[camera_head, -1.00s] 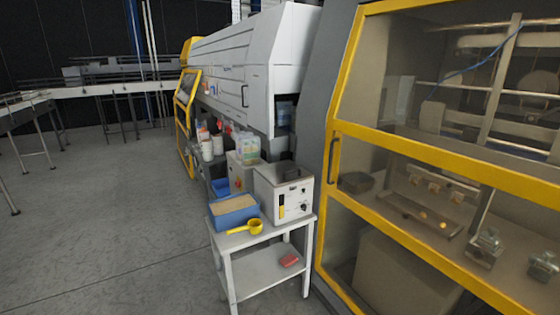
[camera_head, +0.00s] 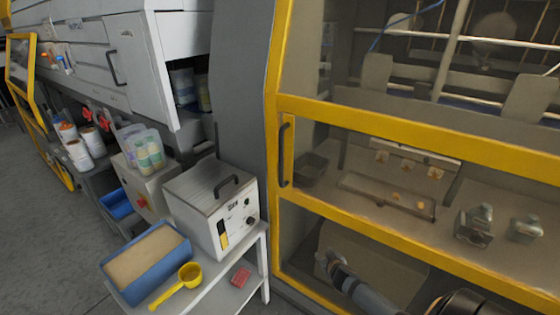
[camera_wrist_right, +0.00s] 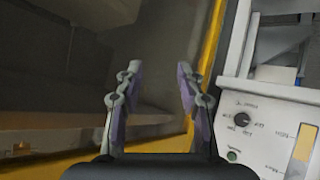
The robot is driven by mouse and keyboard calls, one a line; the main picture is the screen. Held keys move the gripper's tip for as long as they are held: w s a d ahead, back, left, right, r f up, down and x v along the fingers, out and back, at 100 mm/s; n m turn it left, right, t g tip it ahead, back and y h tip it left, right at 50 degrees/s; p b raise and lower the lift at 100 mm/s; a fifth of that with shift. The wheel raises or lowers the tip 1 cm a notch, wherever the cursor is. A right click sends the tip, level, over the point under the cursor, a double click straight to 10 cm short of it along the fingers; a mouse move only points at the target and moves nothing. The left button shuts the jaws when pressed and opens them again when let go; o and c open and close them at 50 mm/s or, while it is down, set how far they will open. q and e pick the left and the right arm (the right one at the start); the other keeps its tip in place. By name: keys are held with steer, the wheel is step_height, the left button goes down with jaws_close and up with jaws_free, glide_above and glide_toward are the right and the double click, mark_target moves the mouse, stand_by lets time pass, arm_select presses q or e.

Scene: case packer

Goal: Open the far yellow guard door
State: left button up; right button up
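A far yellow-framed guard door (camera_head: 22,75) shows at the left edge of the head view, small and partly cut off. I cannot tell whether it stands shut or ajar. A near yellow-framed guard door (camera_head: 400,124) with clear panels fills the right side and looks shut. Its dark vertical handle (camera_head: 284,155) is on its left edge. My right gripper (camera_head: 325,262) is low in front of the near door's lower panel, below and right of that handle, apart from it. In the right wrist view my right gripper (camera_wrist_right: 158,75) has its fingers apart with nothing between them. My left gripper is not in view.
A white cart (camera_head: 222,288) stands left of the near door, with a control box (camera_head: 205,212), a blue bin (camera_head: 165,280) and a yellow scoop (camera_head: 188,275). Several white tubs (camera_head: 80,155) stand farther back along the machine. Open grey floor (camera_head: 45,235) lies at the left.

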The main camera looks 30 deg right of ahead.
steer(key=w+a+r+t, duration=0.15)
steer(key=w+r, duration=0.25)
steer(key=r, duration=0.6)
steer(key=w+a+r+t, duration=0.1)
steer(key=w+r+t, duration=0.25)
steer(key=r, duration=0.65)
steer(key=t+y, duration=0.1)
steer(key=t, duration=0.2)
glide_toward(282, 161)
steer(key=p+x, duration=0.4)
steer(key=x, duration=0.7)
steer(key=shift+r, duration=0.1)
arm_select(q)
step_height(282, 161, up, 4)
arm_select(e)
jaws_close()
